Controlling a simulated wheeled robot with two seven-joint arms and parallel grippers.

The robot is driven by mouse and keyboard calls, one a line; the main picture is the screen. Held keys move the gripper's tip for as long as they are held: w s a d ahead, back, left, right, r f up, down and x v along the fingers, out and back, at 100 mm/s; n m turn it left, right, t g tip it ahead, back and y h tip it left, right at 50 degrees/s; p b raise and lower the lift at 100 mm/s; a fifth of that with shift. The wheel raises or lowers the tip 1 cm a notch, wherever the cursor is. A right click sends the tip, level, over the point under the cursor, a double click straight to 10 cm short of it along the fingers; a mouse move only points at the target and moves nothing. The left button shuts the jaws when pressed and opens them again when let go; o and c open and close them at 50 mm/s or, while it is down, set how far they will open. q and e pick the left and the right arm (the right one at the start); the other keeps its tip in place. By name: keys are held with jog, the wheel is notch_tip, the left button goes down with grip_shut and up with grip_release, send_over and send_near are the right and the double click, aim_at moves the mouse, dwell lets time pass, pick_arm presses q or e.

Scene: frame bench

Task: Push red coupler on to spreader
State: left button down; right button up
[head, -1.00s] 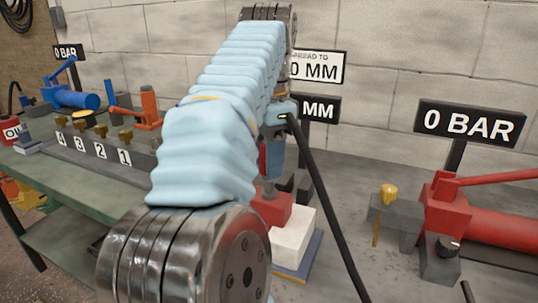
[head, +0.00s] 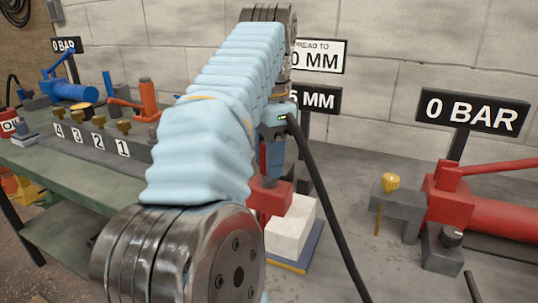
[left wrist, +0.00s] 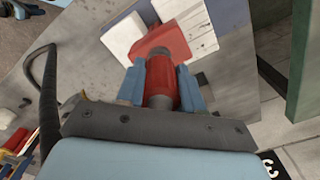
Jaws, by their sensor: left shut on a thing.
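My left gripper (left wrist: 161,88) is shut on the red coupler (left wrist: 185,86), which sits between its blue fingers in the left wrist view. The red spreader (left wrist: 162,42) is just beyond the coupler, against a white block (left wrist: 197,34). The coupler's end meets or nearly meets the spreader; I cannot tell whether it is seated. In the head view the spreader (head: 268,198) shows partly behind my left arm, with the white block (head: 290,230) beside it. The left fingers point down at it there, and the coupler is hidden. My right gripper is in neither view.
A red pump (head: 485,215) stands at right, with a grey block and yellow knob (head: 390,182) beside it. A black hose hangs from my left wrist area past the white block. A numbered manifold (head: 100,145) and blue pump (head: 72,90) are at left. Signs stand behind.

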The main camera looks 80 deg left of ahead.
pick_arm(q)
jog(key=shift+f, duration=0.4)
jog(key=c, duration=0.6)
grip_release()
jog(key=shift+c, duration=0.2)
notch_tip(320, 180, up, 8)
jog(key=p, duration=0.4)
jog(key=shift+f, duration=0.15)
